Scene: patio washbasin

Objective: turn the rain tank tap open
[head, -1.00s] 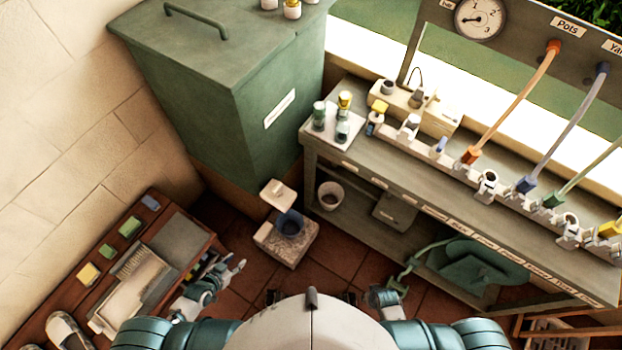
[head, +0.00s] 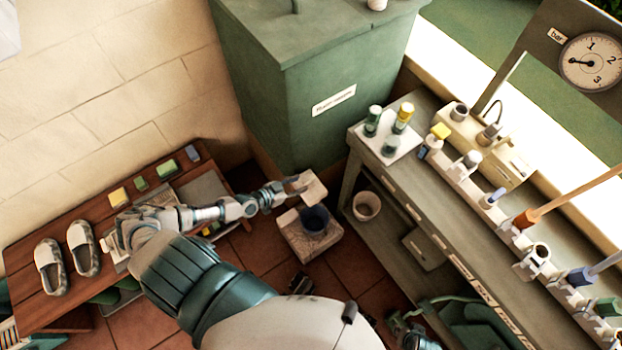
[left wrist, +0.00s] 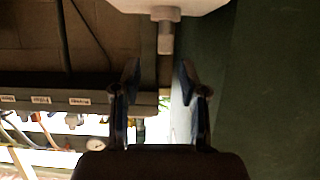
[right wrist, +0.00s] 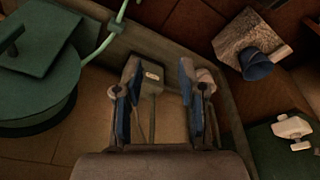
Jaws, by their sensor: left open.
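The green rain tank (head: 345,75) stands at the back with a white label on its front. Its white tap (head: 313,187) sticks out low on the front, above a dark blue pot (head: 314,218). My left gripper (head: 292,186) is open, its fingers beside the tap; contact cannot be told. In the left wrist view, the tap's white body (left wrist: 170,5) and short stem (left wrist: 166,38) lie just beyond and between my open fingers (left wrist: 158,75). The tap also shows in the right wrist view (right wrist: 293,127). My right gripper (right wrist: 158,75) is open and empty, low by the bench.
The blue pot stands on a stone block (head: 310,243). A grey bench (head: 400,165) with bottles and holders runs along the right, a white bucket (head: 366,206) on its lower shelf. A wooden bench (head: 40,225) with slippers stands left. A green watering can (right wrist: 40,75) is near my right gripper.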

